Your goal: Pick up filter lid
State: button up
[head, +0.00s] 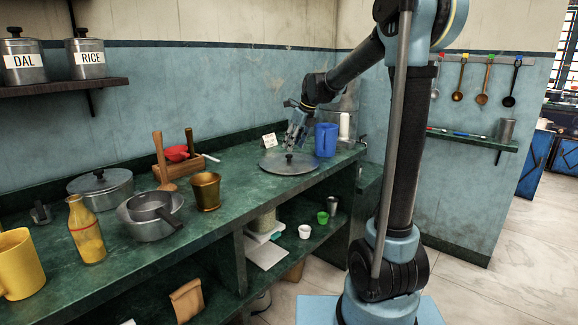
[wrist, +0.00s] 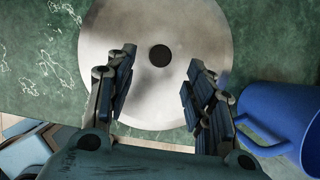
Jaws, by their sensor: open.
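The filter lid (head: 290,164) is a flat round grey metal disc with a small dark knob, lying on the green counter (head: 226,170). The lid also fills the top middle of the wrist view (wrist: 185,30), with its black knob (wrist: 160,55) near the centre. My gripper (head: 296,140) is just above the lid in the head view. In the wrist view my gripper (wrist: 162,72) is open and empty, its fingers on either side of the knob. The exact height above the knob is hard to tell.
A blue mug (head: 326,140) stands right of the lid, close to my right finger in the wrist view (wrist: 282,118). A brass tumbler (head: 206,191), a wooden rack (head: 178,167) and pots are farther left.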

aim_at(289, 155)
jog(key=shift+x, duration=2.9)
jog(key=shift+a+r, duration=0.1)
grip_shut()
